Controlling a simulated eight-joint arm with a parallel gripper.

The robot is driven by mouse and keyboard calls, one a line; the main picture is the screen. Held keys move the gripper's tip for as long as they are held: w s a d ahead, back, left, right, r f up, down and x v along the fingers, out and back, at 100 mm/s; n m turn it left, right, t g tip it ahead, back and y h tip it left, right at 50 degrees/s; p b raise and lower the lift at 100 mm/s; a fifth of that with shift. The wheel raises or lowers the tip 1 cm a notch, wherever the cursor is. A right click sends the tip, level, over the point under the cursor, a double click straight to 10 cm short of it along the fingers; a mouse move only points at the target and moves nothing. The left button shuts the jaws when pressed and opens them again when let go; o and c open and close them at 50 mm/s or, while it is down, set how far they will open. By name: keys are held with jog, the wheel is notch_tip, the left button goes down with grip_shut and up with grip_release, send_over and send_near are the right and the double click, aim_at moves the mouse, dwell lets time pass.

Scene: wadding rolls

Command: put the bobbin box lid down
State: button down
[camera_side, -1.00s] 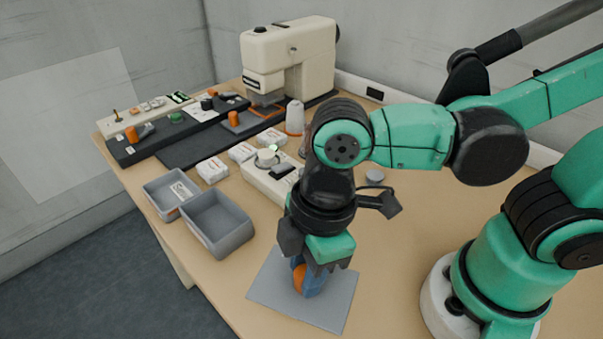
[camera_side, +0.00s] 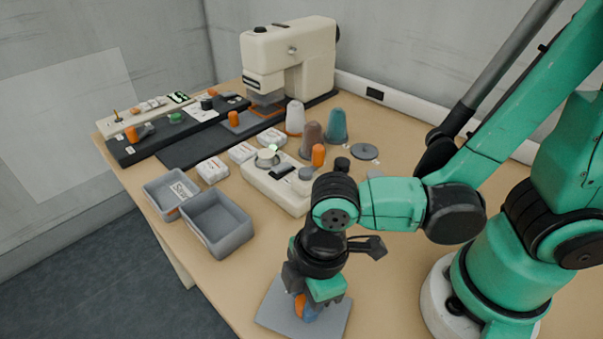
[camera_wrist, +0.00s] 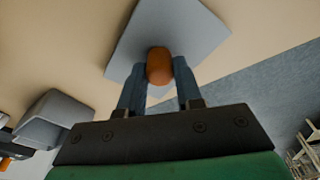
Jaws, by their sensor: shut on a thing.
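The bobbin box lid (camera_side: 277,314) is a flat grey plate with an orange knob (camera_wrist: 159,66). It is at the front edge of the side view, and its lower part is cut off by the frame. My gripper (camera_side: 305,308) points down and is shut on the knob, with a blue-grey finger on each side. The plate looks about level. I cannot tell whether its underside touches the table or hangs just above it. The wrist view shows the plate below the fingers, near the table's edge.
Two grey open bins (camera_side: 217,243) stand left of the lid, near the table edge. A beige box with a dial (camera_side: 263,182) is behind. Cones (camera_side: 336,126), a sewing machine (camera_side: 290,50) and a flat grey disc (camera_side: 364,152) are farther back. Bare table (camera_side: 243,290) lies beside the lid.

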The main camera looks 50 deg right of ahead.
jog(key=shift+f, duration=0.15)
jog(key=c, duration=0.6)
grip_release()
jog(key=shift+d+r, duration=0.85)
jog(key=shift+r, duration=5.1)
jog(key=w+d+m+t+h, duration=0.1)
jog(key=w+d+m+t, duration=0.5)
jog(key=d+m, duration=0.7)
jog(key=w+d, duration=0.1)
jog(key=w, duration=0.1)
jog(key=shift+w+m+t+h, duration=0.3)
jog(key=shift+w, duration=0.1)
